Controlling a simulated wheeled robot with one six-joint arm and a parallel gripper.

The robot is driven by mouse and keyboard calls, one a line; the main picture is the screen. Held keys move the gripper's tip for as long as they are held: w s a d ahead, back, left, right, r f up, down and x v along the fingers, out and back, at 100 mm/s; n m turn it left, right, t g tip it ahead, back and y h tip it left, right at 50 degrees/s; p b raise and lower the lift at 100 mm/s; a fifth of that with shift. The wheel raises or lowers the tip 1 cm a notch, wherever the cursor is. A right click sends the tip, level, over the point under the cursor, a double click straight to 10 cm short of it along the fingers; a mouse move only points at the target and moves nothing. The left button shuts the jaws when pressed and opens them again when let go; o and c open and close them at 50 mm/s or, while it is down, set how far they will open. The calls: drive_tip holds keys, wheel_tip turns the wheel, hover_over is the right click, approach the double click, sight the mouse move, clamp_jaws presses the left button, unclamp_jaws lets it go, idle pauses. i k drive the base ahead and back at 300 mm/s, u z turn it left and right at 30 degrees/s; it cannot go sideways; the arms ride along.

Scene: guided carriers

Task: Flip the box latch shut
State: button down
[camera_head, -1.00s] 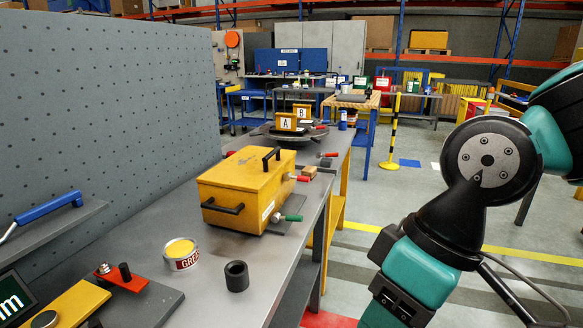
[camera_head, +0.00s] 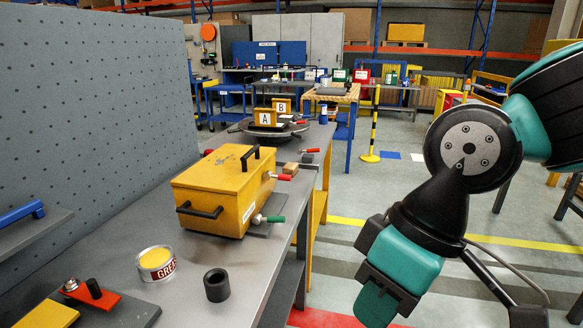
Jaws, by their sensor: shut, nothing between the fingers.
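A yellow box (camera_head: 205,204) with black handles on its lid and front stands on the workbench. At its right side, a lever with a green handle (camera_head: 273,219) sticks out near the front corner. A lever with a red handle (camera_head: 281,177) sticks out farther back. I cannot tell which lever is the box latch, nor whether it is shut. My arm (camera_head: 440,200) is at the right, over the floor, well apart from the box. My gripper's fingers do not show.
A grease can (camera_head: 156,263) and a dark ring (camera_head: 217,285) stand before the box. Blocks marked A (camera_head: 266,117) and B (camera_head: 282,105) stand on a round turntable behind. A grey pegboard (camera_head: 90,100) borders the bench's left.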

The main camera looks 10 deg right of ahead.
sight(268, 175)
drive_tip(key=z, duration=0.25)
drive_tip(key=i, duration=1.15)
drive_tip(key=u, duration=0.45)
